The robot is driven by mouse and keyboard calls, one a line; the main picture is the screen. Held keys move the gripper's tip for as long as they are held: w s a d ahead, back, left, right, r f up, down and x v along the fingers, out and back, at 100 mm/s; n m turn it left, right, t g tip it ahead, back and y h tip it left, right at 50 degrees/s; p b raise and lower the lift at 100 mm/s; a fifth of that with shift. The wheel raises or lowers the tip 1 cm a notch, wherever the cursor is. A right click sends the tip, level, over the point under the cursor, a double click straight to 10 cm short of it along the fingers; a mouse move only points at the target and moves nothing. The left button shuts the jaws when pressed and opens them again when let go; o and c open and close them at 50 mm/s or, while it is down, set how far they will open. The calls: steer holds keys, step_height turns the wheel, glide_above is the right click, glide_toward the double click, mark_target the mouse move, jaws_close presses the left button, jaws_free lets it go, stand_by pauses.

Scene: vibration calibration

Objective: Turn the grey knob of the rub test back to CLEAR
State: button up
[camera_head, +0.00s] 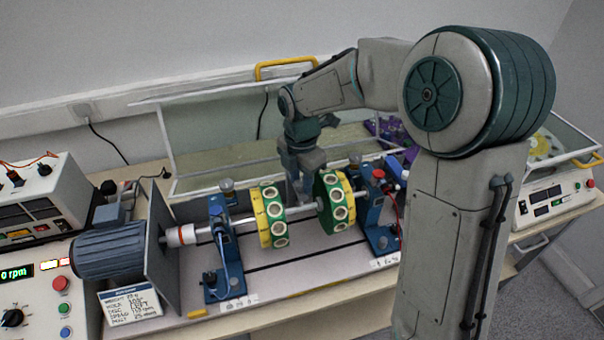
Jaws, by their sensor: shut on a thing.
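My gripper (303,186) points down between the two green-and-yellow discs, close to the shaft (305,211). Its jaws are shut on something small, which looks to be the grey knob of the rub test. The knob itself is hidden by the jaws, and I cannot read its CLEAR mark or tell which way it is turned. The left disc (268,214) and the right disc (336,201) stand on the shaft on either side of my gripper.
Blue bearing stands (222,245) hold the shaft. A motor (110,250) and upright plate stand left, with a written card (130,306) in front. A raised clear guard with a yellow handle (286,67) is behind. Control boxes flank the rig. My arm hides part of the right side.

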mark_target(301, 182)
steer(key=shift+w+r+n+p, duration=0.2)
steer(key=shift+n+p, duration=0.15)
steer(key=shift+n, duration=0.45)
steer(key=o, duration=1)
steer(key=shift+s+f, duration=0.1)
steer(key=shift+f, duration=0.05)
steer(key=shift+c, duration=0.2)
step_height(301, 182, up, 14)
steer(key=b, duration=0.1)
